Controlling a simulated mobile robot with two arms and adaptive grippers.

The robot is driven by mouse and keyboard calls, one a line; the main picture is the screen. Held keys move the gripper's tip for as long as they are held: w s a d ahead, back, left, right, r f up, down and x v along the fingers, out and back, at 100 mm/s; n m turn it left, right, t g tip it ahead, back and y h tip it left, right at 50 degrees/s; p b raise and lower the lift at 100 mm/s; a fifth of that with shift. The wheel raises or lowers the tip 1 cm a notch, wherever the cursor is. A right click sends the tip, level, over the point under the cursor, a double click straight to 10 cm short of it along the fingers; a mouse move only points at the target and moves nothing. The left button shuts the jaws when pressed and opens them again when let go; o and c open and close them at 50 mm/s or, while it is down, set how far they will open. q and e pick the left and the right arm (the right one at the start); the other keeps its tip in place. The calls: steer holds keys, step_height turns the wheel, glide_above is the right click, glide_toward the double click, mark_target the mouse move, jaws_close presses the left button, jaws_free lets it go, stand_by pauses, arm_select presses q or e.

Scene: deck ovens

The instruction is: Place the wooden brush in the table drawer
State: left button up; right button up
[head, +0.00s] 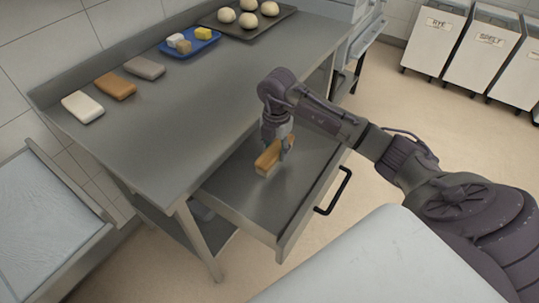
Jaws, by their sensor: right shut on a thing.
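The wooden brush (268,158) is a light brown block with a paler lower edge. My right gripper (277,147) points down from above and is shut on the brush. I cannot tell whether the brush touches the drawer floor. The drawer is pulled out from under the steel table (190,110), with a black handle (334,192) on its front. My left gripper is not in view.
On the table lie a white block (82,107), an orange-brown block (115,86), a grey block (144,68), a blue tray (190,49) with small pieces and a dark tray (232,30) with dough balls. White bins (433,42) stand at the back right. The drawer's front part is clear.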

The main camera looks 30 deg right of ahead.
steer(key=shift+w+a+f, duration=0.15)
steer(key=shift+w+f, duration=0.6)
steer(key=shift+w, duration=0.3)
step_height(320, 180, down, 3)
steer(key=shift+f+p, duration=0.1)
steer(key=shift+p, duration=0.2)
steer(key=shift+f, duration=0.3)
steer(key=shift+f, duration=0.2)
steer(key=o, duration=1.1)
steer(key=shift+r, duration=0.1)
